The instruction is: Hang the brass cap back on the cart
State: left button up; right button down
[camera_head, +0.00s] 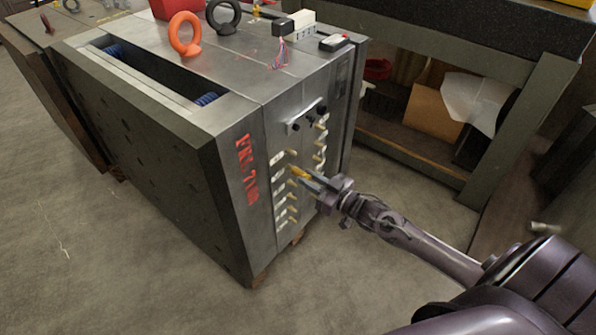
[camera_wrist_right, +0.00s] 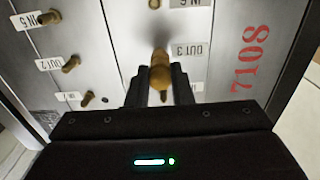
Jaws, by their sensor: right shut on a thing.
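My right gripper (camera_head: 304,177) reaches in from the right to the labelled face of the big grey mould base (camera_head: 170,150). Its fingers (camera_wrist_right: 160,88) are shut on a brass cap (camera_wrist_right: 160,70), which shows as a small yellow piece in the head view (camera_head: 298,171). The cap is in front of the label OUT 3 (camera_wrist_right: 187,51). Whether it sits on a fitting or is just clear of the face, I cannot tell. Other brass fittings, such as the one by OUT 2 (camera_wrist_right: 71,64), stick out in two columns. My left gripper is not in view. I cannot make out a cart.
An orange lifting ring (camera_head: 184,34) and a black one (camera_head: 223,16) stand on top of the mould base. A workbench (camera_head: 470,35) with a shelf of boxes stands behind at the right. Open floor (camera_head: 120,260) lies in front.

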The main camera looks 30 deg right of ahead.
jog(key=shift+p+v, duration=1.1)
jog(key=shift+v, duration=0.75)
jog(key=shift+s, duration=0.1)
jog(key=shift+p+v, duration=1.7)
jog(key=shift+v, duration=1.2)
